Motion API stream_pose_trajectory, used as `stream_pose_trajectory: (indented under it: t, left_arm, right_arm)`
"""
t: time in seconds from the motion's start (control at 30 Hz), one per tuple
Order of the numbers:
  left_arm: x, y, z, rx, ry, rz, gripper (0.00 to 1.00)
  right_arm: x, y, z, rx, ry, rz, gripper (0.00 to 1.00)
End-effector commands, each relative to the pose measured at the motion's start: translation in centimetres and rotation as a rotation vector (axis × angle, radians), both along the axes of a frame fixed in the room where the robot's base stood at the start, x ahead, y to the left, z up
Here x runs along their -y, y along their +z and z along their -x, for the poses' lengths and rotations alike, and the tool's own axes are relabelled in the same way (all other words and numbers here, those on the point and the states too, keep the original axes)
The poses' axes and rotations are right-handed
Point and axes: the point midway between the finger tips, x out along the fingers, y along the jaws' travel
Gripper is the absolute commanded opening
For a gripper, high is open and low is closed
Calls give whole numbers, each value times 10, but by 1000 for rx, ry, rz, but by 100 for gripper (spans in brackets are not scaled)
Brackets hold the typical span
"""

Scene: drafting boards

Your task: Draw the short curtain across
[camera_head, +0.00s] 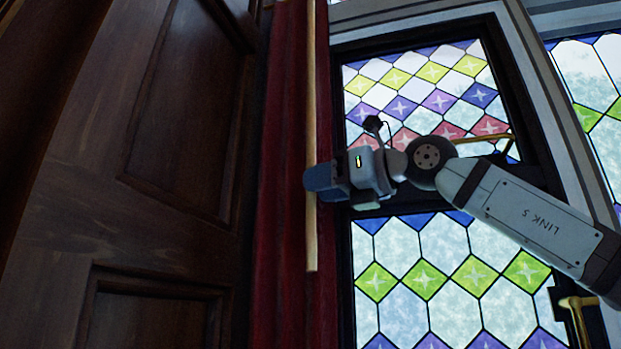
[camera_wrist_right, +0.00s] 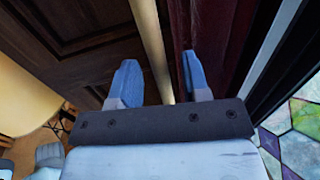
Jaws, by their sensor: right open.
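The short curtain (camera_head: 283,130) is dark red and hangs gathered in a narrow vertical bunch beside the window; it also shows in the right wrist view (camera_wrist_right: 222,28). A pale wooden draw rod (camera_head: 311,243) hangs in front of it, its lower end free. My right gripper (camera_head: 312,183) is at the rod's lower part and hides a stretch of it. In the right wrist view its blue fingers (camera_wrist_right: 160,82) are open, with the rod (camera_wrist_right: 152,42) showing between them. Whether either finger touches the rod, I cannot tell. My left gripper is not in view.
A dark wooden panelled door or wall (camera_head: 185,130) stands left of the curtain. A stained-glass window (camera_head: 405,265) with a dark frame is to the right. A brass handle (camera_head: 577,310) sits at lower right, and my right arm crosses the window.

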Motion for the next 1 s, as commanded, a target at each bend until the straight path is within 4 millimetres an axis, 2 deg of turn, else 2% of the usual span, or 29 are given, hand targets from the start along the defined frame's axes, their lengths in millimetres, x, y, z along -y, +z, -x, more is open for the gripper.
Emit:
stream_pose_trajectory:
  t: [0.2,0.53,0.57,0.73,1.0]
  left_arm:
    - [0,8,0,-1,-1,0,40]
    - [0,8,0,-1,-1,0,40]
    - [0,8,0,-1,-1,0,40]
    - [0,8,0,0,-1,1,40]
    - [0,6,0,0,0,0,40]
  right_arm:
    - [-19,1,-11,0,0,0,43]
    - [-22,0,-13,0,-1,0,43]
    - [-22,0,-13,0,0,0,38]
    - [-22,0,-12,0,0,0,0]
    - [-19,-1,-12,0,-1,0,0]
